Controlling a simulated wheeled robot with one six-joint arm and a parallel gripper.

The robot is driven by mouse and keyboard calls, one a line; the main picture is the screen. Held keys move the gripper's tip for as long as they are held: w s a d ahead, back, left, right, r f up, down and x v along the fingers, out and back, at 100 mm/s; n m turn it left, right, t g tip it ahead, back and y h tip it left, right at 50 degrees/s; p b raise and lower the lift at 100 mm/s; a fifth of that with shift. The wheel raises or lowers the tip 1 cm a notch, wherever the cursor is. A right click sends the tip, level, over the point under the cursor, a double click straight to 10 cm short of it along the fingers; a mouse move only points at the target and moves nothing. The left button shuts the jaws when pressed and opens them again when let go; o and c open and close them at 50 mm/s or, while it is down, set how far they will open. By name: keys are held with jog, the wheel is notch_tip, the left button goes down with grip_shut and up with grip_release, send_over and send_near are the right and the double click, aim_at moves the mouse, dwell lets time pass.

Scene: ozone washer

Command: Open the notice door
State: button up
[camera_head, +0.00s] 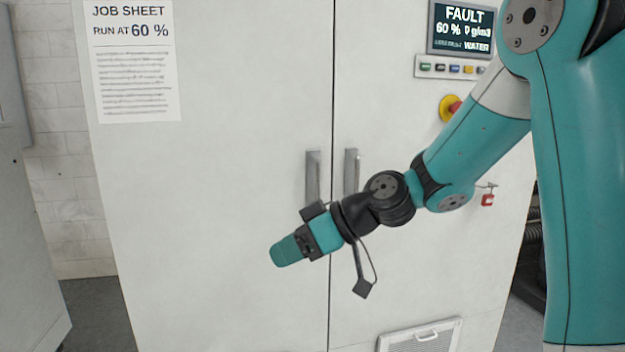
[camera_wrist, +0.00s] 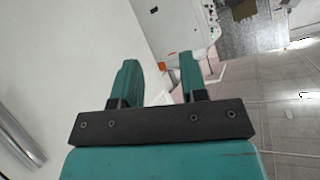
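The notice door (camera_head: 220,200) is the left door of a tall white cabinet, with a job sheet (camera_head: 135,60) reading "RUN AT 60 %" on it. It is shut, flush with the right door (camera_head: 440,270) at a thin dark seam. Its upright metal handle (camera_head: 313,172) stands beside the seam. My gripper (camera_head: 285,252) is in front of the notice door, below and left of this handle, pointing left. In the wrist view my gripper (camera_wrist: 159,75) has its two teal fingers apart with nothing between them. A metal bar (camera_wrist: 18,130), apparently a door handle, shows at that view's left edge.
The right door has its own handle (camera_head: 351,172), a screen (camera_head: 461,28) reading FAULT, a button row (camera_head: 452,68), a red-and-yellow stop button (camera_head: 450,108) and a low vent (camera_head: 420,338). A grey cabinet (camera_head: 25,240) stands at the left, with floor between.

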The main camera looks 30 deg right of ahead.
jog(key=w+d+r+m+t, duration=0.2)
jog(key=w+d+t, duration=0.45)
jog(key=d, duration=0.75)
jog(key=m+t+h+p, duration=0.2)
jog(key=t+h, duration=0.2)
send_near(319, 182)
jog(key=p+x, duration=0.3)
jog(key=x, duration=0.1)
jog(key=p+x, duration=0.4)
jog(key=x, duration=0.1)
jog(key=shift+w+r, duration=0.2)
jog(key=shift+w, duration=0.1)
jog(key=shift+w+a+f, duration=0.1)
jog(key=shift+w+a, duration=0.1)
jog(key=shift+w, duration=0.3)
grip_shut()
